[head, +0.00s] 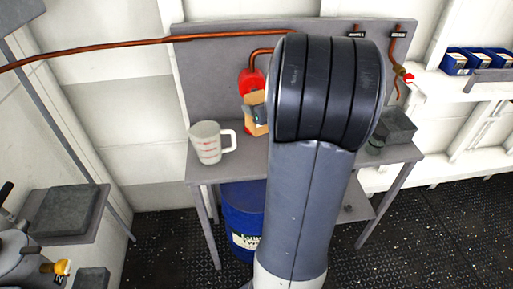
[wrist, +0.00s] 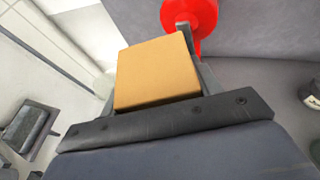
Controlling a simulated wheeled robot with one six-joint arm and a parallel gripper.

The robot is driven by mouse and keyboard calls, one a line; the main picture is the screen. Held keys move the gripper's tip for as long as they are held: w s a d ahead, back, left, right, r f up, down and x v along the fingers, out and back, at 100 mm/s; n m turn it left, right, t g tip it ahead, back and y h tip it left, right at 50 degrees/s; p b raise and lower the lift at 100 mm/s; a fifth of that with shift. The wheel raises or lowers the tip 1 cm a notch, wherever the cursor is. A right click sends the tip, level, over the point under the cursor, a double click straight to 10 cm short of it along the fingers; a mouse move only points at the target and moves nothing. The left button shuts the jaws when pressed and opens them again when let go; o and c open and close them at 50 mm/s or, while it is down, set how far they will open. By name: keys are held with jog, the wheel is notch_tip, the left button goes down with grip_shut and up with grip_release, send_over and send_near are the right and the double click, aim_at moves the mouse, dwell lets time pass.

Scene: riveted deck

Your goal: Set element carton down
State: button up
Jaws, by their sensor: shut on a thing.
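The element carton (wrist: 155,75) is a tan box held between the fingers of my gripper (wrist: 150,90) in the wrist view. My gripper is shut on it. In the head view part of the carton (head: 258,125) shows just left of my arm, over the grey bench (head: 222,171) near its back panel. My arm hides most of the gripper there. I cannot tell whether the carton touches the bench top.
A red round object (head: 250,80) is close behind the carton. A white measuring jug (head: 208,142) stands on the bench to the left. A dark grey box (head: 397,127) sits at the bench's right end. A blue drum (head: 243,215) is underneath. Copper pipe (head: 150,45) runs above.

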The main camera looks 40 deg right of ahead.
notch_tip(320, 180, down, 15)
jog(key=shift+f+b, duration=0.15)
jog(key=shift+b, duration=0.8)
jog(key=shift+f+b, duration=0.25)
jog(key=shift+b, duration=0.05)
jog(key=o, duration=1.1)
jog(key=shift+r, duration=0.1)
jog(key=shift+r+p, duration=0.15)
jog(key=shift+p, duration=0.15)
jog(key=v, duration=1.2)
jog(key=shift+w, duration=0.1)
